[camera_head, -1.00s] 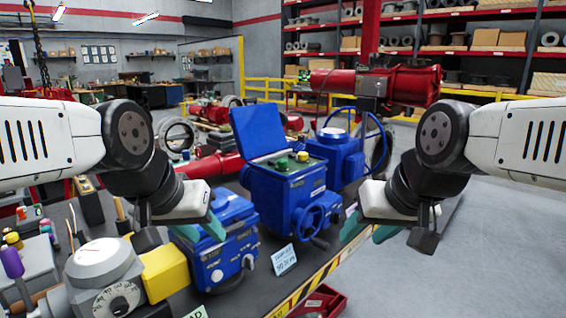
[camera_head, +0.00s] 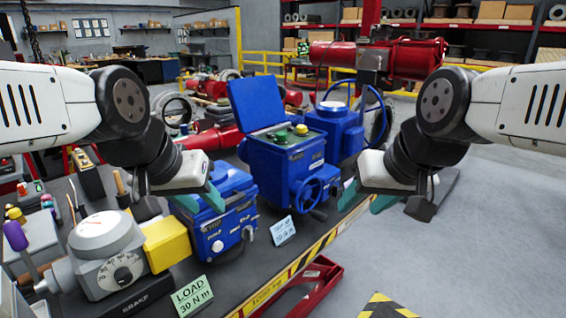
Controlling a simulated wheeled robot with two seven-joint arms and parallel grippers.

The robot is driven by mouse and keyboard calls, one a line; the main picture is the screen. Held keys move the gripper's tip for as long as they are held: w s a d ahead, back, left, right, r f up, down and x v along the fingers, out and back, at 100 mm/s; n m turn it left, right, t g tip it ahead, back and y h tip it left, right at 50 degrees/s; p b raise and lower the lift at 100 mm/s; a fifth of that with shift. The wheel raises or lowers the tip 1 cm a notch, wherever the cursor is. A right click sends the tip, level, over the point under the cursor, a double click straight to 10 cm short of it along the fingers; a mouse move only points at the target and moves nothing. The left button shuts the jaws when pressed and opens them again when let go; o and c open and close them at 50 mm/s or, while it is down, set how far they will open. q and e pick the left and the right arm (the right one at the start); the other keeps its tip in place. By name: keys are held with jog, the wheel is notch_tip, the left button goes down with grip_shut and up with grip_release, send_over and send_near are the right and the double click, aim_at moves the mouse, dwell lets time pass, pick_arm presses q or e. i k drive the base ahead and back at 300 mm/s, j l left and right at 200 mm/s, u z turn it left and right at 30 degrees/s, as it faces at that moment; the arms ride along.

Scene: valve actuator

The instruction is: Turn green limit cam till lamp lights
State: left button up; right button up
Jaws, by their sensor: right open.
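A blue valve actuator (camera_head: 285,165) with its lid raised stands on the dark bench in the middle. Inside its open top a small green cam (camera_head: 280,138) shows on the left and a pale round part, possibly the lamp (camera_head: 301,129), on the right. My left gripper (camera_head: 180,200) hangs in front of a lower blue unit, left of the actuator. Its fingers are partly hidden, so its opening is unclear. My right gripper (camera_head: 383,200) is open and empty, right of the actuator's handwheel (camera_head: 310,194). Neither gripper touches the cam.
A gauge unit (camera_head: 105,245) with a yellow coupling (camera_head: 167,245) stands at the front left, beside a green load card (camera_head: 192,296). Another blue actuator (camera_head: 338,130) stands behind. The bench has a yellow-black striped edge (camera_head: 300,262). Open floor lies to the right.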

aim_at(281, 136)
jog(key=i+l+u, duration=0.25)
jog(key=u, duration=0.2)
jog(key=i+l+u, duration=0.25)
jog(key=l+u, duration=0.2)
